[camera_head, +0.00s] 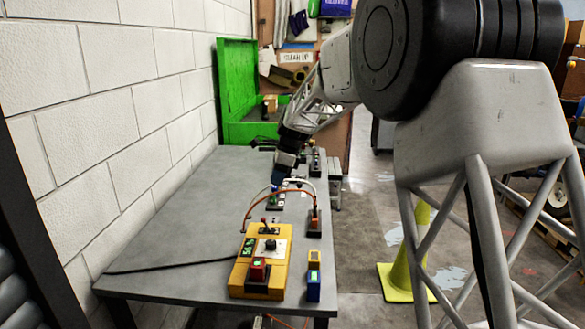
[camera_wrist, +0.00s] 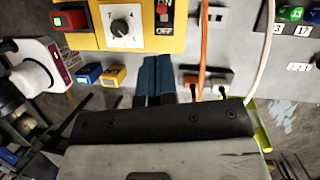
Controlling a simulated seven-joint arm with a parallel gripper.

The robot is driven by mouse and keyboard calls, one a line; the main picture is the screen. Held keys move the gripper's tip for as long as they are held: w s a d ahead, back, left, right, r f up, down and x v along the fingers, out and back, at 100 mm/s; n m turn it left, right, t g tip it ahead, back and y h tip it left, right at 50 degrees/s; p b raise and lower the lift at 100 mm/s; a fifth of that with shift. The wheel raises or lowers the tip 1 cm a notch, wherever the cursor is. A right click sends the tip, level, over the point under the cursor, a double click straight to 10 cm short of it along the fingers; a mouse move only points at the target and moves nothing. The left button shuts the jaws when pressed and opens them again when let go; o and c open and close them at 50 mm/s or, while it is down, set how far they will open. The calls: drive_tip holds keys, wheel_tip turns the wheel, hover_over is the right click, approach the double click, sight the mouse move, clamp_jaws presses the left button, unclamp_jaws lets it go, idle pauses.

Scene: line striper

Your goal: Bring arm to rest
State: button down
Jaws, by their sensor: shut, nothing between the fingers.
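My arm reaches out over the grey table (camera_head: 165,195) from the right. My gripper (camera_head: 276,182) points down over the table behind the yellow control box (camera_head: 242,270). In the wrist view my gripper (camera_wrist: 156,58) shows two blue fingers close together, shut and empty. The yellow box also shows at the top of the wrist view (camera_wrist: 90,38), with a dial, a red button and an ON/OFF switch. Whether the fingertips touch anything below them I cannot tell.
Orange cable (camera_head: 262,203) and white cable (camera_head: 308,183) arch near my gripper. Small yellow (camera_head: 314,258) and blue (camera_head: 313,287) blocks stand right of the box. A green open case (camera_head: 236,90) is at the back. A brick wall (camera_head: 110,90) bounds the left.

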drive_tip(key=s+d+r+n+t+h, duration=0.1)
drive_tip(key=s+d+r+n, duration=0.3)
drive_tip(key=s+d, duration=0.65)
drive_tip(key=s+d+r+n+t+h, duration=0.1)
drive_tip(key=s+d+r+n, duration=0.25)
drive_tip(key=s+d, duration=0.7)
drive_tip(key=s+d+f+n, duration=0.2)
drive_tip(key=s+d, duration=0.1)
drive_tip(key=s, duration=0.7)
drive_tip(key=s+d+f+n+t+h, duration=0.1)
drive_tip(key=s+d+f+n, duration=0.2)
drive_tip(key=s, duration=0.7)
drive_tip(key=s+d+f+n+t, duration=0.1)
drive_tip(key=s+d+f+n, duration=0.1)
drive_tip(key=s, duration=0.8)
drive_tip(key=shift+s+d+f+n+h, duration=0.2)
drive_tip(key=shift+s+d+n+h, duration=0.2)
drive_tip(key=shift+n, duration=0.25)
